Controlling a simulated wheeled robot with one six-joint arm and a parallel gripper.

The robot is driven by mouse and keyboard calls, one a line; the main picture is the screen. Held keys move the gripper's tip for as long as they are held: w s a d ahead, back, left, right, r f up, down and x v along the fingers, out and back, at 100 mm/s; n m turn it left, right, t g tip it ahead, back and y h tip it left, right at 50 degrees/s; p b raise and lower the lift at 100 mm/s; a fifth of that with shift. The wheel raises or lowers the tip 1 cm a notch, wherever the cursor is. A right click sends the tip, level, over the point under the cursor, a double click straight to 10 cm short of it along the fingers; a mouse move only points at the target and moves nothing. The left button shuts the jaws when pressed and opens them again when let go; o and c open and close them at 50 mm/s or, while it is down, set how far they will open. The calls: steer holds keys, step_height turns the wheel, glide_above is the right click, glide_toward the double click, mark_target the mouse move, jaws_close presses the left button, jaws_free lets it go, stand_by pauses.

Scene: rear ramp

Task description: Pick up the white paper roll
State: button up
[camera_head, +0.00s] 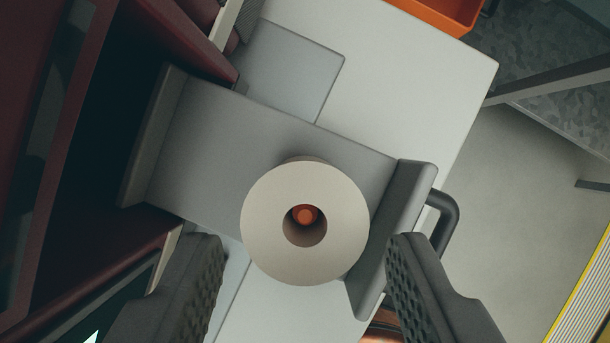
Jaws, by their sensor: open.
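The white paper roll (268,225) shows its round end to the camera, with a dark core hole in the middle. A small orange-red round thing (305,215) shows inside the hole. The roll stands over a grey tray-like holder (200,150) with a raised wall on its right. My gripper (305,260) is open, with one dark ridged finger at the lower left and one at the lower right. The roll lies between and slightly ahead of the fingertips in the picture. Neither finger appears to touch it.
A dark handle (447,215) sticks out right of the holder. A white surface (410,85) lies beyond, with an orange bin (445,12) at the top. Dark red panels (95,120) stand close on the left. Grey floor is open at the right.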

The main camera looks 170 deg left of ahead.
mark_target(304, 217)
steer(key=x, duration=0.5)
steer(key=shift+s, duration=0.15)
steer(key=shift+c, duration=0.3)
steer(key=c, duration=0.7)
steer(key=shift+o, duration=0.2)
